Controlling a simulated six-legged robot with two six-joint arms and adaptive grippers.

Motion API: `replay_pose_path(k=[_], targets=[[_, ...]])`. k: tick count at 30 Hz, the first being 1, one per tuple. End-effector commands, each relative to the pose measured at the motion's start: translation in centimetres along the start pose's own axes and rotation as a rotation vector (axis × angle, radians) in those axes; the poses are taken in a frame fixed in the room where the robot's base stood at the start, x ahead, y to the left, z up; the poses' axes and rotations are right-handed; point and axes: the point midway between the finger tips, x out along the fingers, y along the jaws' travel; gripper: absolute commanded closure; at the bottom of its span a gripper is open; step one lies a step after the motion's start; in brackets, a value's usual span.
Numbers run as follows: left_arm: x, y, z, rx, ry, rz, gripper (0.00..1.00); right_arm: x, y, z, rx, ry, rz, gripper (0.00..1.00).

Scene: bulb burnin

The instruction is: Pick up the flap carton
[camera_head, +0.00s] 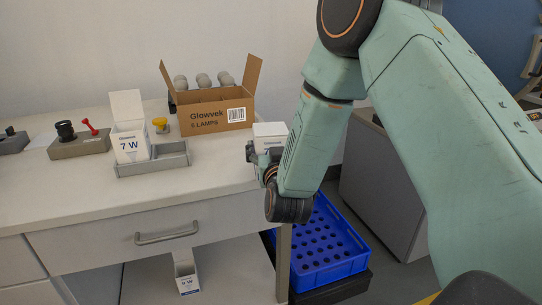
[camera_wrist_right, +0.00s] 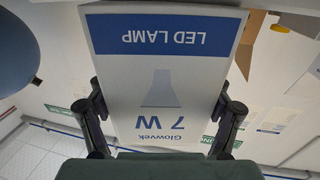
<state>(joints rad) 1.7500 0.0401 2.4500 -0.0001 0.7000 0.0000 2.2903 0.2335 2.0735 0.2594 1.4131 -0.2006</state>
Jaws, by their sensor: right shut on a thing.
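A white and blue Glowvek 7 W LED lamp carton (camera_wrist_right: 160,75) fills the middle of the right wrist view, upside down in that picture. My right gripper (camera_wrist_right: 160,108) has a finger on each side of it and is shut on it. In the head view the carton's white top (camera_head: 269,129) shows at the counter's right end, its lower part hidden by my right gripper (camera_head: 268,163). I cannot tell whether it touches the counter. Another 7 W carton (camera_head: 130,146) with a raised flap stands in a grey tray (camera_head: 167,164). My left gripper is not in view.
An open brown Glowvek box (camera_head: 207,118) with several bulbs stands left of the held carton. A grey block with a red lever (camera_head: 80,146) is further left. A blue perforated crate (camera_head: 325,250) sits below the counter's right edge. A small carton (camera_head: 186,277) is on the lower shelf.

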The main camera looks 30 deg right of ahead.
Motion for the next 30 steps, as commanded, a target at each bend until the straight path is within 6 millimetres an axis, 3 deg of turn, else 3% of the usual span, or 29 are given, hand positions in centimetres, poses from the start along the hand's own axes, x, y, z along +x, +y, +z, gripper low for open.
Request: replay_pose_path(k=[9, 17, 30], targets=[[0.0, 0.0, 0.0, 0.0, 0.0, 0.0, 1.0, 0.0, 0.0, 0.0, 0.001, 0.001, 0.001, 0.5], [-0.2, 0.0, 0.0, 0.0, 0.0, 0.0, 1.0, 0.0, 0.0, -0.6, 0.002, 0.002, 0.001, 0.5], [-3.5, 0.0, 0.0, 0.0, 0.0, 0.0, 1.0, 0.0, 0.1, -8.5, 0.002, 0.003, 0.001, 0.5]])
